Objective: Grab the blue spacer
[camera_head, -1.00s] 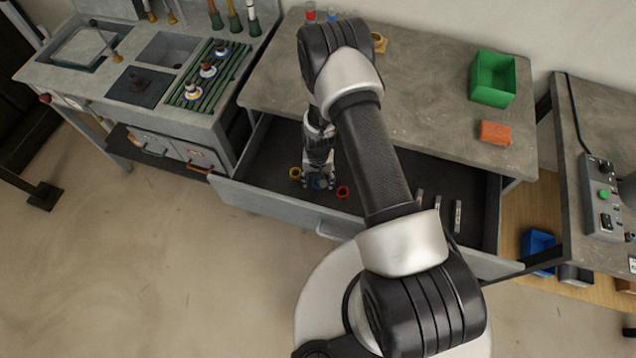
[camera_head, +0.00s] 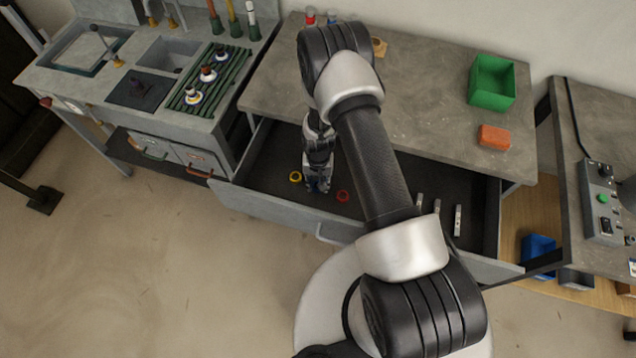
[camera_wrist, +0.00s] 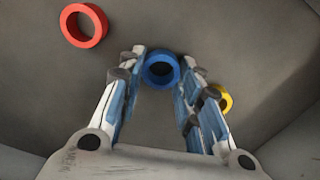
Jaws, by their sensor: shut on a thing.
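The blue spacer (camera_wrist: 161,84) is a ring; in the wrist view it sits between the tips of my gripper (camera_wrist: 160,92), whose two fingers close on its sides. In the head view my gripper (camera_head: 317,186) reaches down into the open drawer, and the spacer is mostly hidden there. A red spacer (camera_head: 343,196) lies to the right and a yellow spacer (camera_head: 295,177) to the left on the drawer floor. In the wrist view the red spacer (camera_wrist: 84,25) is at upper left and the yellow spacer (camera_wrist: 222,98) is close beside the right finger.
The open drawer (camera_head: 270,208) has raised walls around my gripper. Several metal pieces (camera_head: 437,208) lie in its right part. The tabletop above holds a green bin (camera_head: 492,84) and an orange block (camera_head: 494,136). A sink unit (camera_head: 130,95) stands at left.

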